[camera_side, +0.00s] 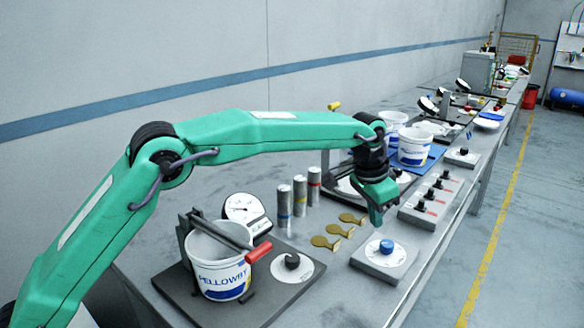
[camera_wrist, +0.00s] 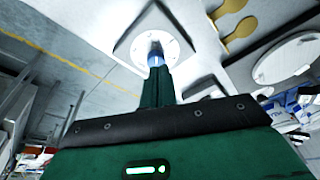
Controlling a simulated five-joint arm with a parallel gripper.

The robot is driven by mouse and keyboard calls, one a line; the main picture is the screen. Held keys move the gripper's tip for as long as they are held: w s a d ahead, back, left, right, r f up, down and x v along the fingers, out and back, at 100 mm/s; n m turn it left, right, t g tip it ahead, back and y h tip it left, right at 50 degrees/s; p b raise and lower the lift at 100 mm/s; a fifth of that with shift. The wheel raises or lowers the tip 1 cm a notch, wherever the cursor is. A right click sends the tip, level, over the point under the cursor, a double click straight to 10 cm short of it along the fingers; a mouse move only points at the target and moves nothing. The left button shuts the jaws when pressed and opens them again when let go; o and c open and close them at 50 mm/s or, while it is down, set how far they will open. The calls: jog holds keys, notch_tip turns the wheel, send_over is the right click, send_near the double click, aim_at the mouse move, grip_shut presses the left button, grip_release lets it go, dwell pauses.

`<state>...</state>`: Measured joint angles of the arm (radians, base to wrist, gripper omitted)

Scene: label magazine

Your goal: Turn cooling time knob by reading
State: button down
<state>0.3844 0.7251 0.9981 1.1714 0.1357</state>
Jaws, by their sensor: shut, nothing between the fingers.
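A blue knob (camera_side: 386,246) sits on a round white dial (camera_side: 403,256) with small marks, on a low grey block. No label on it is readable, so I cannot tell whether it is the cooling time knob. My gripper (camera_side: 377,223) is shut and empty, pointing down just above the knob. In the wrist view the fingertips (camera_wrist: 157,72) overlap the lower edge of the blue knob (camera_wrist: 155,60); contact cannot be told. A black knob (camera_side: 292,261) on another white dial stands at the front, beside a round white gauge (camera_side: 243,208) whose reading is too small to tell.
A white PELLOWBY bucket (camera_side: 222,268) stands in a holder with a red-handled lever (camera_side: 257,252). The bench edge is at right.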

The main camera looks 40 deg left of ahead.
aim_at(386, 248)
jog(key=shift+s+d+r, duration=0.2)
jog(key=shift+d, duration=0.3)
jog(key=shift+s+d+r, duration=0.2)
jog(key=shift+d, duration=0.3)
jog(key=shift+f, duration=0.15)
jog(key=shift+s+a+x, duration=0.1)
jog(key=shift+s+x, duration=0.15)
jog(key=shift+x, duration=0.85)
jog(key=shift+s+a+x, duration=0.1)
jog(key=shift+s+x, duration=0.15)
jog(key=shift+x, duration=0.8)
jog(key=shift+s+a+x, duration=0.1)
jog(key=shift+s+x, duration=0.15)
jog(key=shift+x, duration=0.85)
jog(key=shift+w+f, duration=0.2)
jog(key=shift+w+a, duration=0.2)
jog(key=shift+a, duration=0.4)
jog(key=shift+w+a, duration=0.4)
jog(key=shift+w, duration=0.05)
jog(key=shift+s+a, duration=0.1)
jog(key=shift+s+a, duration=0.2)
